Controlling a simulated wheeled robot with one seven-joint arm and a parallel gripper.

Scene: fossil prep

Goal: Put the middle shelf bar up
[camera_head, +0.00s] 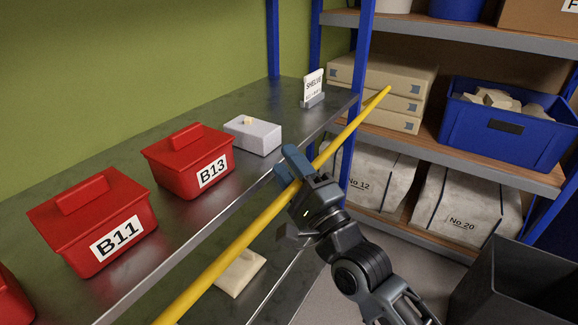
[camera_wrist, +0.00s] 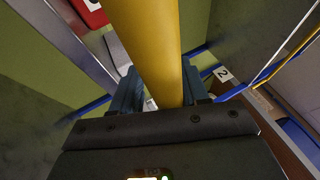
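The shelf bar is a long yellow rod (camera_head: 238,238). It runs slantwise along the front of the grey metal shelf (camera_head: 205,215), its far end past the blue corner post (camera_head: 354,130) and its near end out of the picture. My gripper (camera_head: 290,165) is at the bar's middle, just off the shelf's front edge. In the wrist view the bar (camera_wrist: 152,45) passes between my two blue-grey fingers (camera_wrist: 158,95), which lie close against both its sides. I cannot tell whether the bar touches the post or any holder.
Red boxes B11 (camera_head: 92,222) and B13 (camera_head: 188,162), a grey box (camera_head: 253,135) and a small sign (camera_head: 313,87) stand on the shelf. A pale block (camera_head: 240,272) lies below it. A rack with a blue crate (camera_head: 510,118) stands right; a dark bin (camera_head: 515,290) stands front right.

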